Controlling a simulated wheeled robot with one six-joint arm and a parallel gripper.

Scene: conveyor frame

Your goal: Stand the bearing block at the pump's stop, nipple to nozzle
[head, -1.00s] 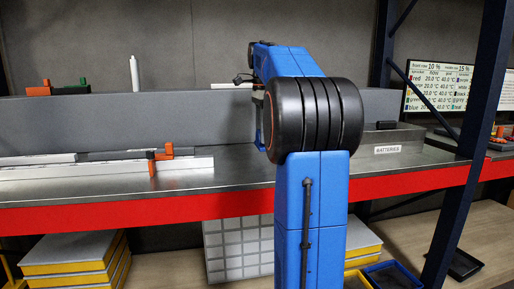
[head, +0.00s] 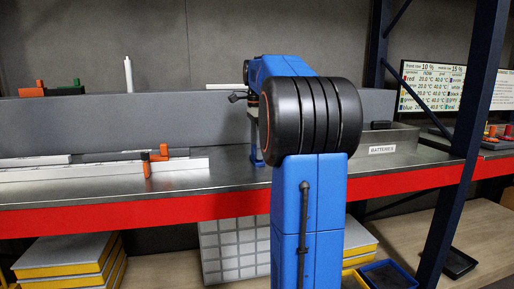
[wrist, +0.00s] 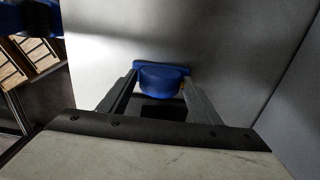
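The bearing block (wrist: 163,78) is blue, with a rounded body on a wider flat part, in the wrist view. It sits snugly between the two fingertips of my gripper (wrist: 160,82), which seems shut on it. Its nipple cannot be made out. In the head view my arm's black joint hides most of the gripper; a small blue part (head: 256,145) shows left of the joint, above the bench. I cannot tell the pump, its nozzle or its stop for sure; an orange and black fitting (head: 155,157) stands by the white rail (head: 100,171) at left.
The steel bench (head: 215,182) has a red front edge (head: 120,217) and is bare between the rail and my arm. A grey long wall (head: 200,120) runs behind. A batteries bin (head: 400,139) and a dark blue post (head: 465,150) stand right.

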